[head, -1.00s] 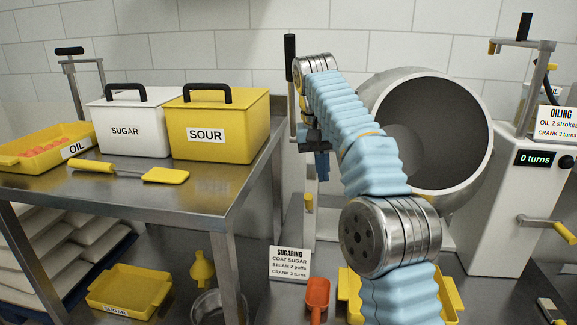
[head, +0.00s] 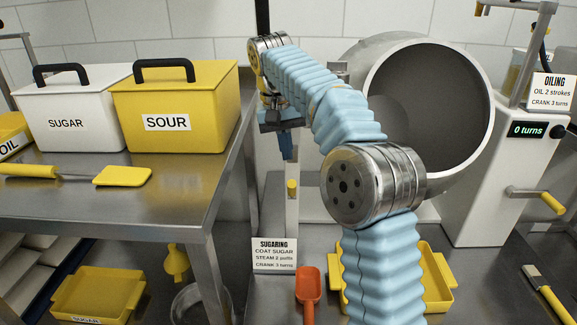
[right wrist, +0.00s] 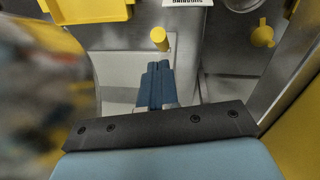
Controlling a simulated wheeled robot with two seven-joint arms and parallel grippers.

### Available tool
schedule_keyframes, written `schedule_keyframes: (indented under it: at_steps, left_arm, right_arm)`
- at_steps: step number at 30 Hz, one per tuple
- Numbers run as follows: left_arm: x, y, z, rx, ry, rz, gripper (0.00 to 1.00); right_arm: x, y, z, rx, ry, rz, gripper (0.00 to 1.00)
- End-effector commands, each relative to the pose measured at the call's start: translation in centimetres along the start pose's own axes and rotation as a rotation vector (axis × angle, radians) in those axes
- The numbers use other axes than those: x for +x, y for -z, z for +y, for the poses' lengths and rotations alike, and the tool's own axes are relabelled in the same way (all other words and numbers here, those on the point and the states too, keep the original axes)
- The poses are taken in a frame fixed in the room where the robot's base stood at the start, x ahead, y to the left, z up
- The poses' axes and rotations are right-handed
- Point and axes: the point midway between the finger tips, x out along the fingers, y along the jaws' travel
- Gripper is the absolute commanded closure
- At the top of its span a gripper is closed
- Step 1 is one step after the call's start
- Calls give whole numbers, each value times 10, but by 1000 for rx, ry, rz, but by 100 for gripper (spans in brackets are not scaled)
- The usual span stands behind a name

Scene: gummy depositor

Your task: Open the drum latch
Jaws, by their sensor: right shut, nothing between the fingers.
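The steel drum (head: 479,150) stands at the right in the head view, its wide dark mouth facing me. A small yellow knob (head: 292,187) sits low on a pale upright left of the drum; it may be the latch, but I cannot tell. My right gripper (head: 286,147), with blue fingers, points down above this knob, apart from it. In the right wrist view the fingers (right wrist: 156,84) are shut and empty, and the yellow knob (right wrist: 159,39) shows just beyond their tips. My right arm hides part of the drum's left side. My left gripper is not in view.
A steel table (head: 190,190) at left holds a white sugar box (head: 70,110) and a yellow sour box (head: 178,100). A sugaring card (head: 274,255), an orange scoop (head: 308,288) and a yellow tray (head: 437,285) are below. A crank (head: 540,198) juts out at right.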

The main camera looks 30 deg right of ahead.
Motion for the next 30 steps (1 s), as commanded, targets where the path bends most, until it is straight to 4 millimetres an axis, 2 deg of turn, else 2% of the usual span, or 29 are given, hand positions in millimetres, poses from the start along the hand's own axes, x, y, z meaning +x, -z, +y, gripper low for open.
schedule_keyframes:
  at_steps: [3, 9, 24, 30]
  left_arm:
    - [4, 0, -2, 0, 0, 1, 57]
    - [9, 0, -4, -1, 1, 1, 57]
    - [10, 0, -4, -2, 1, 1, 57]
    - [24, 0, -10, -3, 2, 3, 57]
  right_arm:
    - [23, -1, 0, 0, 0, -3, 100]
    - [47, 0, 0, 0, 1, 0, 100]
    - [53, 0, 0, 0, 1, 2, 100]
    - [59, -4, -2, 4, -3, 39, 100]
